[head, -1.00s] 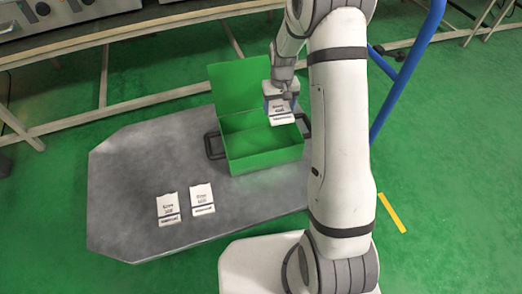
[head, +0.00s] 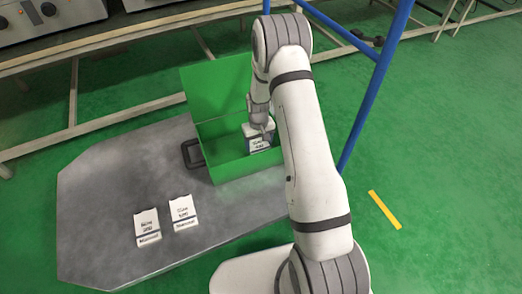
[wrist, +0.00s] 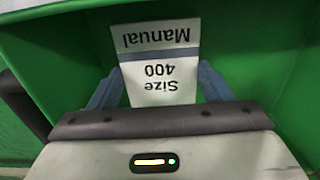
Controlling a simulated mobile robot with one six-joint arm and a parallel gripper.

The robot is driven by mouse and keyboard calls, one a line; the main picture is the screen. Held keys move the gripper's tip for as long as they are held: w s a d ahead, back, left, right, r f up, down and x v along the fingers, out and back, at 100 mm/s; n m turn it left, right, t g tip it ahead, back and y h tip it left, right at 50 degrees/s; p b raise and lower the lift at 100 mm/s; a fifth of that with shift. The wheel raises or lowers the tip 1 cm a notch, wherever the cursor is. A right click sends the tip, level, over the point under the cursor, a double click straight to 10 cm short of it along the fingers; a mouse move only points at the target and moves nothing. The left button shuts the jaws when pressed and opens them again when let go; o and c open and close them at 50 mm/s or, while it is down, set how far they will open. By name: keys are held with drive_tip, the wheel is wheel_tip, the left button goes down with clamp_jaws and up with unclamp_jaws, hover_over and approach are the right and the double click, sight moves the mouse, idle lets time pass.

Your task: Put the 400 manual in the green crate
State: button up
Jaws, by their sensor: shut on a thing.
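My gripper (wrist: 160,90) is shut on the white 400 manual (wrist: 160,62), whose label reads "Size 400 Manual" upside down in the wrist view. In the head view the manual (head: 258,142) hangs from my gripper (head: 262,130) inside the opening of the green crate (head: 225,172). The crate's lid (head: 215,85) stands open at the back. Green crate walls (wrist: 45,60) surround the manual in the wrist view. I cannot tell whether the manual touches the crate floor.
Two other white manuals, a left one (head: 147,226) and a right one (head: 183,211), lie on the grey platform (head: 100,190). A blue post (head: 372,90) stands right of my arm. A bench (head: 130,45) runs behind the crate.

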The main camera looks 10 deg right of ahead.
sight(259, 145)
drive_tip(key=shift+f+b, duration=0.65)
drive_tip(key=shift+f, duration=1.15)
drive_tip(key=shift+f, duration=0.15)
drive_tip(key=o, duration=1)
